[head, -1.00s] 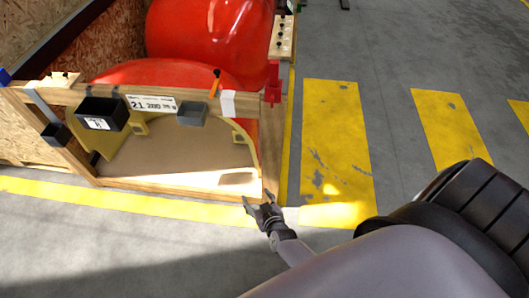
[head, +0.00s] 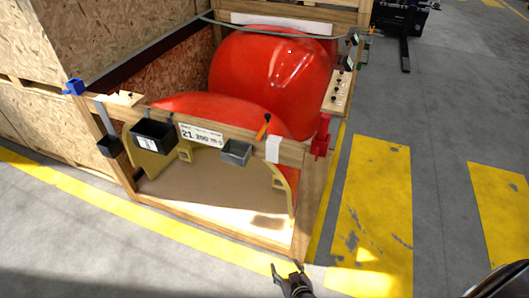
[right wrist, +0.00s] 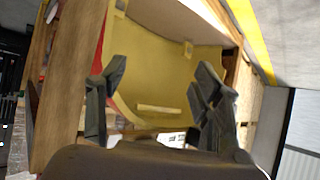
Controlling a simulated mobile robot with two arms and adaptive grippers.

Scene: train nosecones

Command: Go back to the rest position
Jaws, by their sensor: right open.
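My right gripper (head: 290,272) is at the bottom of the head view, in front of the right front corner of a wooden crate (head: 296,246). In the right wrist view its two fingers (right wrist: 155,100) are spread, with nothing between them. Large red nosecones (head: 270,75) lie in the crate. My left gripper is not in view.
The crate's front rail carries a black bin (head: 153,137), a grey bin (head: 236,153), an orange-handled tool (head: 263,127) and a red clamp (head: 321,137). Particle-board crates (head: 100,40) stand at left. A forklift (head: 402,25) is at the back. Grey floor with yellow markings (head: 372,205) is free at right.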

